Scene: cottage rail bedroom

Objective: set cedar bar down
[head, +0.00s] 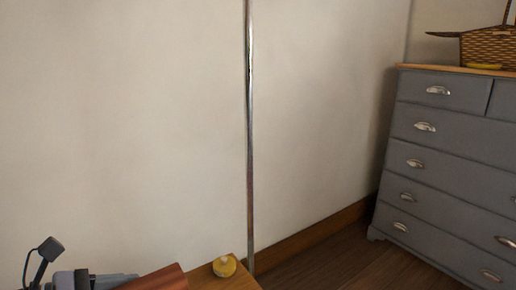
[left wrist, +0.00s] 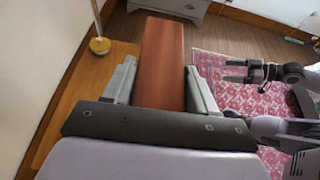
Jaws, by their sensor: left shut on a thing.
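The cedar bar (left wrist: 163,55) is a long reddish-brown block. It is held between the two grey fingers of my left gripper (left wrist: 161,88), which is shut on it. In the head view only a part of the bar (head: 168,278) shows at the bottom edge, next to my left gripper (head: 104,280). The bar is beside or over a wooden top (left wrist: 92,82); I cannot tell whether it touches it. My right gripper (left wrist: 232,71) shows in the left wrist view, with its two fingers apart and nothing between them.
A round yellow object (head: 224,267) sits on the wooden top near a thin upright metal pole (head: 250,140). A grey chest of drawers (head: 440,165) stands at right with a wicker basket (head: 488,47) on it. A pink patterned rug (left wrist: 235,100) covers the floor at right.

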